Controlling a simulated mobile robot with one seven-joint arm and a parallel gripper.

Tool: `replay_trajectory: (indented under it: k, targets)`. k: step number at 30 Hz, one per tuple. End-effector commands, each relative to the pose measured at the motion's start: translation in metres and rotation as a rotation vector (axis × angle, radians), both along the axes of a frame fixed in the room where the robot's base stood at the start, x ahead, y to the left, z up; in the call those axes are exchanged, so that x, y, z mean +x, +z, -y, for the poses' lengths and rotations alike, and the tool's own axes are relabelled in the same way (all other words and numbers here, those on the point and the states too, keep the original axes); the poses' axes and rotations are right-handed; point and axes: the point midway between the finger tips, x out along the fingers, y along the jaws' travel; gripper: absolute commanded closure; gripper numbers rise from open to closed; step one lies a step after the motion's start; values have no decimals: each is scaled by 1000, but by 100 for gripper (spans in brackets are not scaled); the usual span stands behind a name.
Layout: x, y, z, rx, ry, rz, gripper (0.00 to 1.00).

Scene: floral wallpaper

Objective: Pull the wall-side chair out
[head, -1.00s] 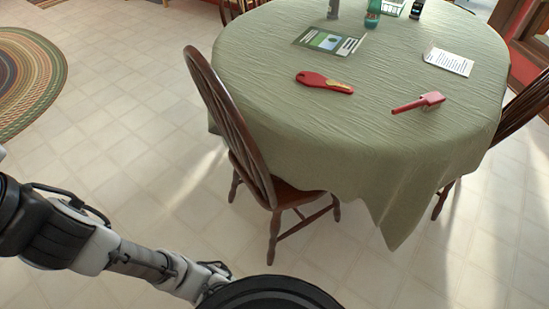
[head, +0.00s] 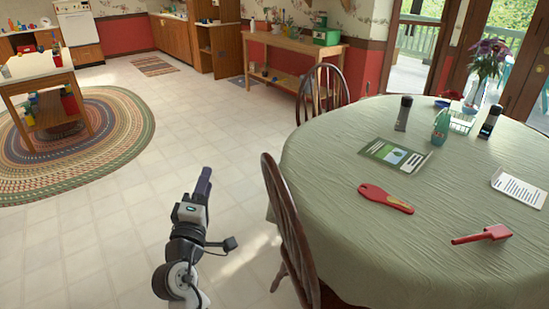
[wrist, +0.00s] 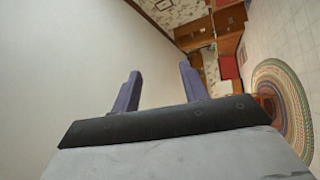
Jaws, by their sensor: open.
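A dark wooden chair (head: 322,95) with a spindle back stands at the far side of the round table, toward the red lower wall; the tabletop hides its lower part. A second dark wooden chair (head: 287,235) stands at the table's near left side, its seat mostly hidden or cut off. My gripper (head: 204,180) is left of the near chair, over bare floor, apart from both chairs. Its two purple fingers are open and empty in the wrist view (wrist: 158,85), where no chair is visible.
The round table (head: 330,155) under a green cloth holds a red brush, a booklet, bottles and flowers. A wooden side table (head: 292,42) stands by the wall behind the far chair. Open tiled floor (head: 185,115) lies left of the chairs, with a round braided rug (head: 120,135) beyond.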

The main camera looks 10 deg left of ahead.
Motion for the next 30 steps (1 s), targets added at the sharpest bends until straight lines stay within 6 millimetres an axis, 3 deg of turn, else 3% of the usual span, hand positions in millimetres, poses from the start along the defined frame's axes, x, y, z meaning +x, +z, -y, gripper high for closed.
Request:
replay_trajectory:
  k: [1,3,7,14,30]
  targets:
    - [9,-14,24,-89,-129,-50,56]
    - [14,-33,50,-189,-272,-100,56]
    - [15,-51,79,-296,-426,-156,56]
    - [31,-51,92,-322,-467,-169,56]
    - [129,-35,120,-319,-461,-166,56]
